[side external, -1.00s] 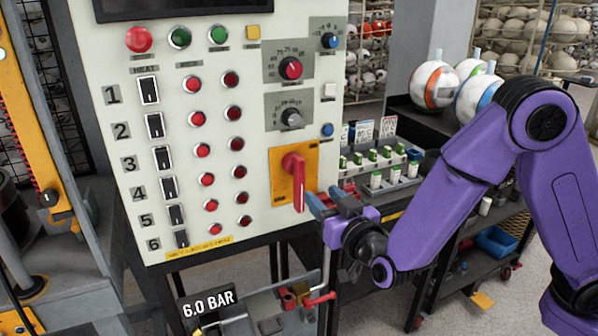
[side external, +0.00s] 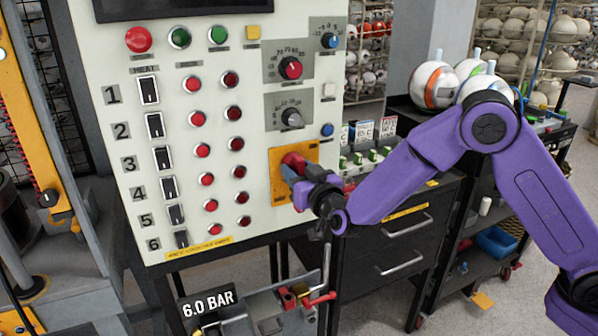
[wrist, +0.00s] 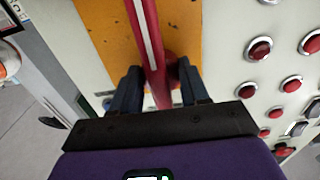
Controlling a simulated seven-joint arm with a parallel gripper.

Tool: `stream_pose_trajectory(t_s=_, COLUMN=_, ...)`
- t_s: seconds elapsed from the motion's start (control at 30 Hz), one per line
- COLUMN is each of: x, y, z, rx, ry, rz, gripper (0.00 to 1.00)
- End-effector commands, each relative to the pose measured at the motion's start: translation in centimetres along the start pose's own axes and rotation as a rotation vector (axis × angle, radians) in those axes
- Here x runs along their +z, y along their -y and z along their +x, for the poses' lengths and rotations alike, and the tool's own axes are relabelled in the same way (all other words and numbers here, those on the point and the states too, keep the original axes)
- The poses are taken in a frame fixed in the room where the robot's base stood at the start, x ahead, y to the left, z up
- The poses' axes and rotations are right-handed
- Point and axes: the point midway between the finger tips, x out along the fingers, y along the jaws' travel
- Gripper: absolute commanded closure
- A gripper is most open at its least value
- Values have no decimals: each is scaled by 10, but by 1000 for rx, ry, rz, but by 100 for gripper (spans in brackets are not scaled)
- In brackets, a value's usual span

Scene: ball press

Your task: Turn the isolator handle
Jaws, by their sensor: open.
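The red isolator handle (side external: 293,161) sits on a yellow plate (side external: 277,188) at the lower right of the white control panel. My gripper (side external: 288,180) is at the handle and hides its lower part in the side view. In the wrist view the handle (wrist: 146,38) runs down between the two dark fingers of my gripper (wrist: 161,88). The fingers are open, one on each side of it, with a gap visible on the left. Whether the right finger touches the handle I cannot tell.
Red buttons (side external: 203,150) and black rocker switches (side external: 163,157) cover the panel to the left of the handle. Two knobs (side external: 290,68) are above it. A black drawer cabinet (side external: 392,262) stands to the right, and a 6.0 BAR unit (side external: 262,310) is below.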

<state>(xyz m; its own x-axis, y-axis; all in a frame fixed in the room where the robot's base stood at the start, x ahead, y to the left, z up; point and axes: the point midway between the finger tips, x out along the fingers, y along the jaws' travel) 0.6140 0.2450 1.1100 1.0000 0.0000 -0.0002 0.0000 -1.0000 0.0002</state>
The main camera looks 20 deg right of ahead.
Motion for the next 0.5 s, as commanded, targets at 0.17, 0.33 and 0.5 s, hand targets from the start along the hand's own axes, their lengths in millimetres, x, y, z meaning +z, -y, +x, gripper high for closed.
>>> stream_pose_trajectory(t_s=0.17, x=0, y=0, z=0, rx=1, ry=0, rz=0, gripper=65)
stream_pose_trajectory(t_s=0.33, x=0, y=0, z=0, rx=1, ry=0, rz=0, gripper=100)
stream_pose_trajectory(t_s=0.5, x=0, y=-1, z=0, rx=2, ry=0, rz=-9, gripper=100)
